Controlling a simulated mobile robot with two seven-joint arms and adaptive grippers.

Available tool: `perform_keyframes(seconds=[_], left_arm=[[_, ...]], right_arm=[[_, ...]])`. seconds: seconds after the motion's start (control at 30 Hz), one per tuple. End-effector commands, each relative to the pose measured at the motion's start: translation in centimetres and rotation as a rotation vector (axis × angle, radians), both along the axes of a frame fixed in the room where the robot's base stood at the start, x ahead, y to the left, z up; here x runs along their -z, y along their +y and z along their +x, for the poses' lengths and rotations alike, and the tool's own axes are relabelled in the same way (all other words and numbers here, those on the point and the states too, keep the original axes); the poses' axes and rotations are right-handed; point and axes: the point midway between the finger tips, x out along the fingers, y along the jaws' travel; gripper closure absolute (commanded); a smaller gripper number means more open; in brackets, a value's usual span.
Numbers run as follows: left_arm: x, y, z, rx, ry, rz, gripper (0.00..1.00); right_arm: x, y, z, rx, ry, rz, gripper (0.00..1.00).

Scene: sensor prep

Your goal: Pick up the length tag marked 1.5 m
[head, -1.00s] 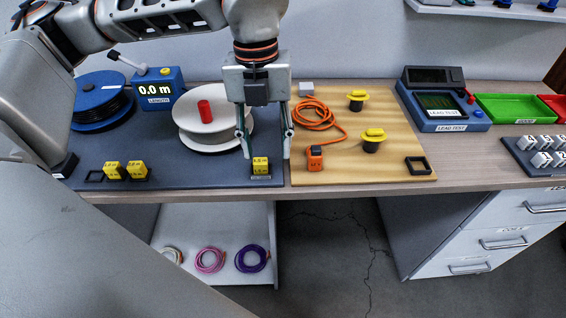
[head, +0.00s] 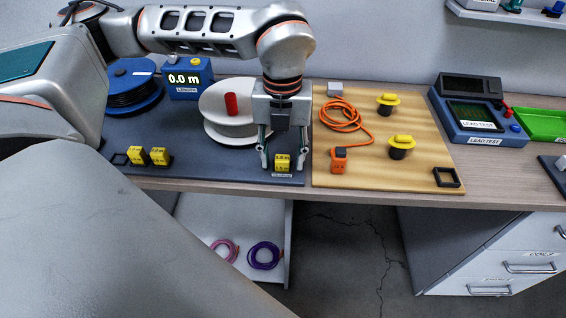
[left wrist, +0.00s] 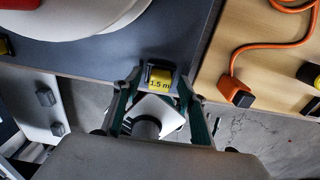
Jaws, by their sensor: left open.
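The yellow length tag marked 1.5 m (left wrist: 160,79) sits near the front edge of the dark mat; it also shows in the head view (head: 282,162). My left gripper (head: 282,166) points down with its open fingers on either side of the tag. In the left wrist view the fingers (left wrist: 157,88) flank the tag, with gaps visible. I cannot tell whether either finger touches it. Two other yellow tags, one on the left (head: 136,154) and one beside it (head: 159,156), stand further left on the mat. My right gripper is not in view.
A white reel (head: 228,134) with a red peg stands just behind my left gripper. A blue length meter (head: 188,82) reads 0.0 m. Right of the mat is a wooden board (head: 370,170) with an orange cable (head: 340,116). The table's front edge (head: 230,188) is close.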

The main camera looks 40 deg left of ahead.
Motion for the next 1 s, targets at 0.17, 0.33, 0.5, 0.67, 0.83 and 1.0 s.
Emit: perform_keyframes(seconds=[0.17, 0.33, 0.5, 0.67, 0.83, 1.0], left_arm=[[-0.1, 0.0, 0.0, 0.0, -0.001, 0.0, 0.66], [-0.1, 0.0, 0.0, 0.0, -0.001, 0.0, 0.93], [-0.1, 0.0, 0.0, 0.0, -0.001, -0.001, 0.93], [-0.2, 0.0, 0.0, 0.0, -0.001, 0.0, 0.93], [-1.4, 0.0, 0.1, -0.001, -0.006, -0.001, 0.93], [-4.2, 0.0, 0.1, -0.001, -0.008, -0.001, 0.93]], right_arm=[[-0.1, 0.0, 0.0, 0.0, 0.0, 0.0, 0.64], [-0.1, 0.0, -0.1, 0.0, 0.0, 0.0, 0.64], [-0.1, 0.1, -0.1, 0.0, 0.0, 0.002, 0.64], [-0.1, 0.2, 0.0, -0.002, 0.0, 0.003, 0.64], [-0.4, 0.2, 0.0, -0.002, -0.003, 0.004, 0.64], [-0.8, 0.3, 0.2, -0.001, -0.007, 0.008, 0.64]])
